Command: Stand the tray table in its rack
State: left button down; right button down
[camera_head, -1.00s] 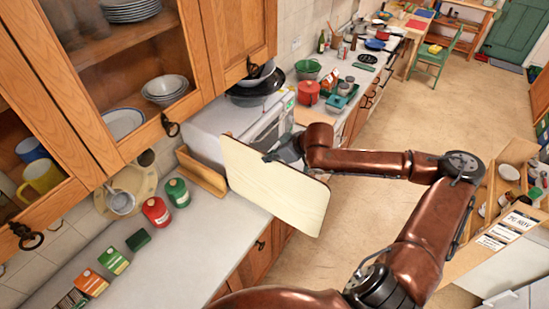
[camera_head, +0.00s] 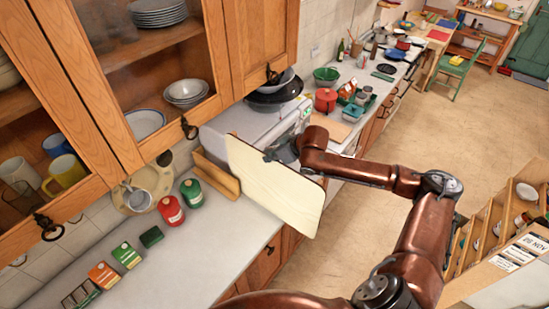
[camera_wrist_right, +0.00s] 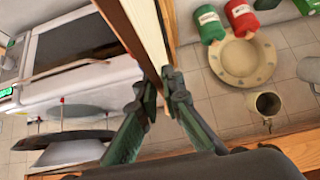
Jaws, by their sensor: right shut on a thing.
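The tray table is a flat, cream board (camera_head: 272,182) with rounded corners and a dark edge. It is tilted on edge at the counter's front, partly over the floor. My right gripper (camera_head: 281,152) is shut on its upper edge; in the right wrist view the gripper (camera_wrist_right: 161,82) pinches the board (camera_wrist_right: 147,35), seen nearly edge-on. The wooden rack (camera_head: 213,175) stands on the counter left of the board, beside the white microwave. The board's left edge overlaps the rack's right end in the head view; I cannot tell whether they touch. My left gripper is not in view.
A red can (camera_head: 171,210) and a green can (camera_head: 191,193) stand left of the rack, with a round plaque (camera_head: 131,196) behind. The white microwave (camera_head: 262,128) stands close behind the board. Wall cupboards (camera_head: 150,70) overhang the counter. The counter front (camera_head: 215,245) is clear.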

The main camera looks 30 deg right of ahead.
aim_at(257, 149)
jog(key=shift+w+a+r+p, duration=0.1)
jog(key=shift+w+a+p, duration=0.15)
jog(key=shift+w, duration=0.45)
jog(key=shift+w+a+f+p, duration=0.15)
jog(key=shift+w+a, duration=0.2)
jog(key=shift+w, duration=0.4)
jog(key=shift+w+a+r+p, duration=0.2)
jog(key=shift+w+a, duration=0.1)
jog(key=shift+w, duration=0.4)
jog(key=shift+w+a+f, duration=0.1)
jog(key=shift+w+a, duration=0.1)
jog(key=shift+w, duration=0.3)
jog(key=shift+w+a+f, duration=0.1)
jog(key=shift+w+a, duration=0.05)
jog(key=shift+w, duration=0.3)
